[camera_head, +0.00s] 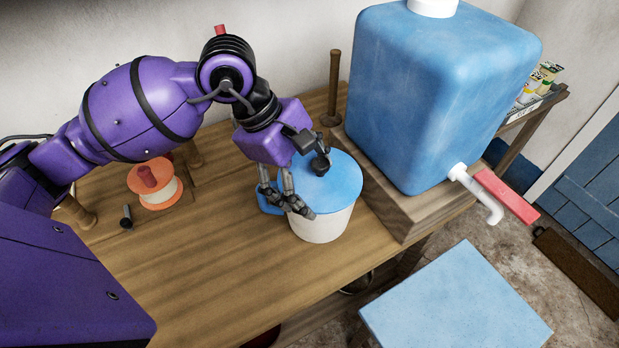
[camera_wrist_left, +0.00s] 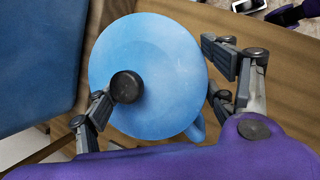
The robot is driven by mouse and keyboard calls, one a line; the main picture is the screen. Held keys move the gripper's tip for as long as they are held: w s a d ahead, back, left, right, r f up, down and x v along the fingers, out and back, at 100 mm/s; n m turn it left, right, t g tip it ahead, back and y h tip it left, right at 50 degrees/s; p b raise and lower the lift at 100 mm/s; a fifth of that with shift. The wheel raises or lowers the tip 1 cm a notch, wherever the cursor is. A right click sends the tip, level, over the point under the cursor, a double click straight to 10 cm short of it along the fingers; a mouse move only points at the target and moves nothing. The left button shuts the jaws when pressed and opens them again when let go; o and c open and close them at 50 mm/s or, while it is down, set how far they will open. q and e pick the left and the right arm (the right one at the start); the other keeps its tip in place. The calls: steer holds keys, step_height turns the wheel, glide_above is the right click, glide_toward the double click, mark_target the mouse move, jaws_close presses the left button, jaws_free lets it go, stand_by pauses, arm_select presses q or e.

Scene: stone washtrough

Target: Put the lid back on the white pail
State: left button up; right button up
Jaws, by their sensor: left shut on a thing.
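The white pail (camera_head: 321,228) stands on the wooden table, left of the big blue tank. The round blue lid (camera_head: 338,184) lies over its mouth and looks about level; I cannot tell if it is fully seated. A dark knob (camera_wrist_left: 127,87) stands up from the lid (camera_wrist_left: 165,60). A blue handle (camera_head: 268,199) shows at the pail's left side. The fingers hide part of the rim.
The blue tank (camera_head: 430,100) on a wooden block (camera_head: 405,215) stands close right, with a red-handled tap (camera_head: 505,195). An orange-and-white spool (camera_head: 155,186) and a small dark cylinder (camera_head: 126,216) lie left. Wooden pegs rise behind. The front table (camera_head: 235,290) is clear.

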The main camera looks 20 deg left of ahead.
arm_select(q)
steer(key=o, duration=1.3)
steer(key=shift+o, duration=0.3)
steer(key=shift+r+p, duration=1.45)
steer(key=shift+r, duration=2.1)
arm_select(e)
steer(key=shift+t, duration=0.4)
steer(key=w+r, duration=0.1)
steer(key=r, duration=0.1)
steer(key=w+r, duration=0.1)
steer(key=r, duration=0.1)
steer(key=shift+w, duration=0.3)
arm_select(q)
steer(key=shift+c, duration=0.5)
jaws_close()
steer(key=shift+f, duration=0.25)
arm_select(e)
steer(key=shift+s+f, duration=0.1)
steer(key=shift+f, duration=0.05)
